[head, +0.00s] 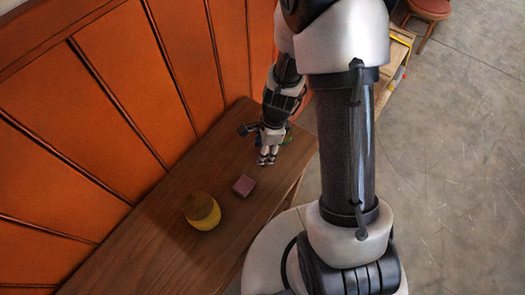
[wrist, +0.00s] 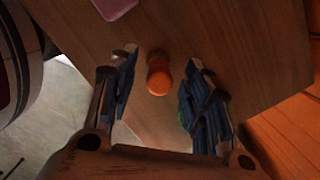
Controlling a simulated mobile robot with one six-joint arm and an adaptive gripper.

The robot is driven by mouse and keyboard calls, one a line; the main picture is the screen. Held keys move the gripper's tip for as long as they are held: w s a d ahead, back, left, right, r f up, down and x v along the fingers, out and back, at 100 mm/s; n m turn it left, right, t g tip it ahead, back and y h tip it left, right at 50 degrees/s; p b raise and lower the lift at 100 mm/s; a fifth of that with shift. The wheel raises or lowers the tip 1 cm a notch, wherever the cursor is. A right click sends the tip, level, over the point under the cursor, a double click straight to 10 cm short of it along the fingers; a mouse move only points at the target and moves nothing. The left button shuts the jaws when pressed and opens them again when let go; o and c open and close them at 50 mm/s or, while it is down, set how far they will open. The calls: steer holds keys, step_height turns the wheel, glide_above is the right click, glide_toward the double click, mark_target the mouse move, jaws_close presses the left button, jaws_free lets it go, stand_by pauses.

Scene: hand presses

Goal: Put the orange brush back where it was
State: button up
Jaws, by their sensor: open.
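The orange brush (wrist: 158,76) shows in the wrist view as a small rounded orange piece on the wooden table, between my fingers. Its far end is darker. My gripper (wrist: 163,58) is open, with one finger on each side of the brush and a visible gap to both. In the head view my gripper (head: 267,158) points down over the far part of the table; the brush cannot be made out there.
On the wooden table (head: 150,262) a pink block (head: 243,186) lies near my gripper, and a round yellow thing with a brown top (head: 202,209) stands closer. An orange panelled wall (head: 100,100) runs along the left. The table's right edge is close to my gripper.

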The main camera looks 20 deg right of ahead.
steer(key=r, duration=0.2)
steer(key=r+p, duration=0.1)
steer(key=r, duration=0.2)
steer(key=d+r+p, duration=0.1)
steer(key=r, duration=0.1)
steer(key=shift+s+r, duration=0.1)
steer(key=shift+r, duration=0.05)
step_height(320, 180, up, 10)
steer(key=a+n+t, duration=0.1)
steer(key=n, duration=0.4)
steer(key=s+r+n+t+h, duration=0.1)
steer(key=s+r+n+t, duration=0.2)
steer(key=s+r+n, duration=1.1)
steer(key=shift+s+r+n+h, duration=0.4)
steer(key=shift+s+r, duration=0.1)
steer(key=shift+r, duration=0.45)
step_height(320, 180, down, 5)
steer(key=b, duration=0.5)
steer(key=shift+f, duration=0.2)
steer(key=shift+o, duration=0.2)
